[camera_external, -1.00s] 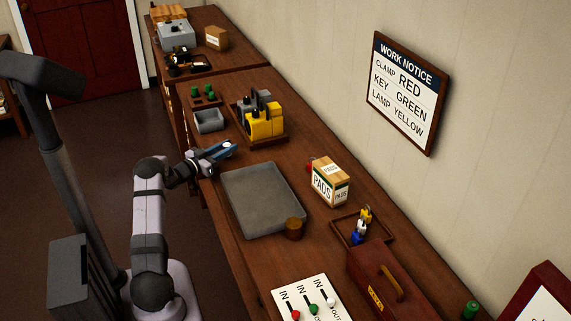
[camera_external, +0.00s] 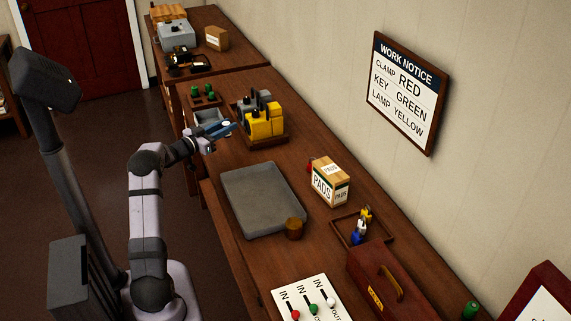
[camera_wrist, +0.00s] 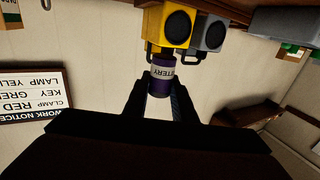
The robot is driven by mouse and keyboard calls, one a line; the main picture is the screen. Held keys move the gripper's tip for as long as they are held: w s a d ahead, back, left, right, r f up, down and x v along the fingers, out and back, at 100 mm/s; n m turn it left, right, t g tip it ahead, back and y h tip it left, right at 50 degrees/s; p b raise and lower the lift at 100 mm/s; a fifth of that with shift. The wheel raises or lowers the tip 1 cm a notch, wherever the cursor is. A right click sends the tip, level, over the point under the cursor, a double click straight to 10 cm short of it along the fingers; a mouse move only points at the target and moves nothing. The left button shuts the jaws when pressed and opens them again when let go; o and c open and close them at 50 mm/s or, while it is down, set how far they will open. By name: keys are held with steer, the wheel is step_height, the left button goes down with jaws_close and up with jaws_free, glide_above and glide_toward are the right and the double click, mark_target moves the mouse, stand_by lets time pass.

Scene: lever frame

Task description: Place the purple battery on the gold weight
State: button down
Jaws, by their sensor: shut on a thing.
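The purple battery (camera_wrist: 161,76), a short cylinder with a pale lettered band, sits between the two fingers of my gripper (camera_wrist: 162,92) in the wrist view. My gripper is shut on it. In the external view my gripper (camera_external: 226,130) is over the bench's near edge, beside the small grey bin and left of the yellow device; the battery is hard to make out there.
The yellow device (camera_external: 262,124) stands close to my gripper and also shows in the wrist view (camera_wrist: 168,24). A small grey bin (camera_external: 203,127) lies near it. A PADS box (camera_external: 330,184), a rack of small coloured items and a lever panel (camera_external: 306,301) stand farther along. The grey tray is empty.

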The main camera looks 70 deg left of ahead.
steer(key=w+d+r+m+t+h+p, duration=0.1)
steer(key=w+d+r+h+p, duration=0.1)
steer(key=w+d+r+p, duration=0.4)
steer(key=w+d+r+m+h+p, duration=0.1)
steer(key=w+d+r+m+h, duration=0.1)
steer(key=w+d, duration=0.4)
steer(key=w+d+m+h+p, duration=0.2)
steer(key=w+d+h+p, duration=0.35)
steer(key=d, duration=0.75)
steer(key=s+d+f+m+p, duration=0.1)
steer(key=d+f+p, duration=0.15)
steer(key=d, duration=0.65)
steer(key=d+f+m+p, duration=0.15)
steer(key=d+p, duration=0.25)
steer(key=d, duration=0.5)
steer(key=shift+s+r+n+y, duration=0.75)
steer(key=shift+s+n+y, duration=0.85)
steer(key=shift+s, duration=2.9)
steer(key=shift+t, duration=0.3)
steer(key=shift+d+f+b, duration=0.2)
steer(key=shift+f+b, duration=0.1)
steer(key=shift+f, duration=1.3)
steer(key=shift+d+f+b, duration=0.2)
steer(key=shift+f+b, duration=0.05)
steer(key=shift+f, duration=1.3)
